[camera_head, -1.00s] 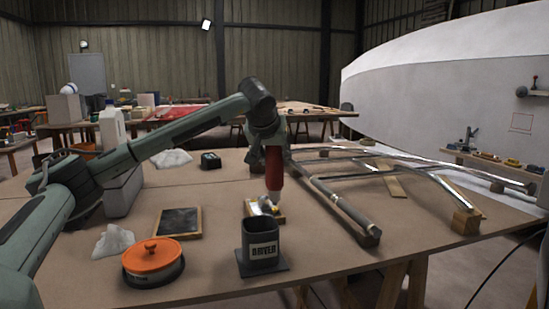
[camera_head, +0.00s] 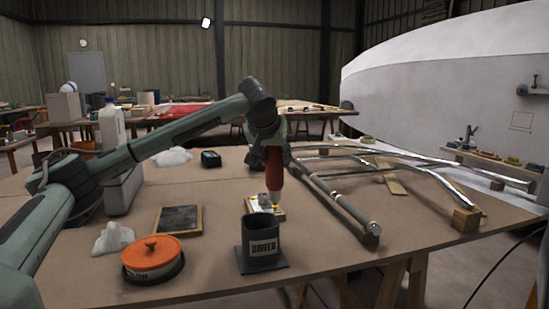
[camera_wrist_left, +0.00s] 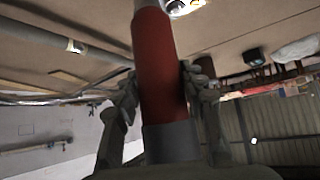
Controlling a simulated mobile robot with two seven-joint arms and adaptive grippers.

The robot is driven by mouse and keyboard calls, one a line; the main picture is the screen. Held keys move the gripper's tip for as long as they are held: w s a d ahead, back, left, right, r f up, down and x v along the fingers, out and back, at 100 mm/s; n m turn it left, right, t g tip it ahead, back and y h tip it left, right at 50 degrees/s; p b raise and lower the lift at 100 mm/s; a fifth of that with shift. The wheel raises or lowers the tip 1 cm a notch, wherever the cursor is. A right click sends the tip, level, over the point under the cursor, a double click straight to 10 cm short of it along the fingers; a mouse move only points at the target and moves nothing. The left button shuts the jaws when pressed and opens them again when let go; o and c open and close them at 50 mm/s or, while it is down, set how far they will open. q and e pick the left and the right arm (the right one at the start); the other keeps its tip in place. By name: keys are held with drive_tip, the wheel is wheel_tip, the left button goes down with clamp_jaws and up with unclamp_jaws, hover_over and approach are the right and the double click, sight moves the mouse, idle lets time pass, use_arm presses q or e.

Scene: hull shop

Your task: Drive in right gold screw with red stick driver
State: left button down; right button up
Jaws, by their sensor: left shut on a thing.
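The red stick driver (camera_head: 273,170) is upright in my left gripper (camera_head: 270,148), which is shut around its upper part. Its pale lower end points down over the right part of a small light block (camera_head: 252,208) with shiny, gold-looking parts on it. I cannot tell whether the tip touches a screw; the right gold screw is not clearly distinguishable. In the left wrist view, the red driver (camera_wrist_left: 162,70) stands between the two fingers of my left gripper (camera_wrist_left: 160,95), and a bit of the block (camera_wrist_left: 184,6) shows at the top edge. My right gripper is not in view.
A dark holder labelled DRIVER (camera_head: 261,240) stands in front of the block. An orange-lidded pot (camera_head: 152,253) and a dark framed panel (camera_head: 179,220) lie to the left. A metal tube frame (camera_head: 340,205) runs close on the right. Bare tabletop lies at the front.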

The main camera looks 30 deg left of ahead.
use_arm(q)
drive_tip(key=shift+f, duration=0.25)
idle(0.3)
drive_tip(key=shift+f+p, duration=0.25)
drive_tip(key=shift+p, duration=0.5)
idle(2.7)
drive_tip(key=shift+r, duration=0.1)
